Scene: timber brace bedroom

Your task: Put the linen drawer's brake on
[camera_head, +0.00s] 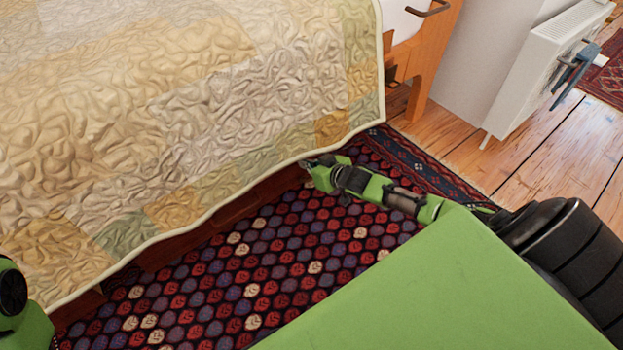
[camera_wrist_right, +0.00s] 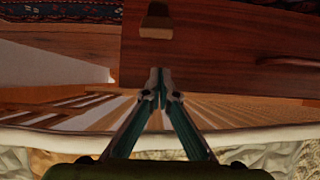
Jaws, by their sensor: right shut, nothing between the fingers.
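The linen drawer appears to be the dark reddish-brown wooden front (camera_wrist_right: 215,50) in the right wrist view. A strip of brown wood (camera_head: 272,192) also shows under the quilt's hem in the head view. A small tan block (camera_wrist_right: 157,20), which may be the brake, sits at the drawer's edge beside the rug. A bar handle (camera_wrist_right: 290,63) is at the right. My right gripper (camera_head: 308,163) is at the quilt's hem by the drawer; in the wrist view its fingers (camera_wrist_right: 161,78) are shut and empty, apart from the block. My left gripper is out of view.
A patchwork quilt (camera_head: 200,110) hangs over the bed side and hides much below it. Pale slats (camera_wrist_right: 215,107) show behind the drawer front. A patterned rug (camera_head: 230,285) covers the floor. A white radiator (camera_head: 545,70) stands at the far right.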

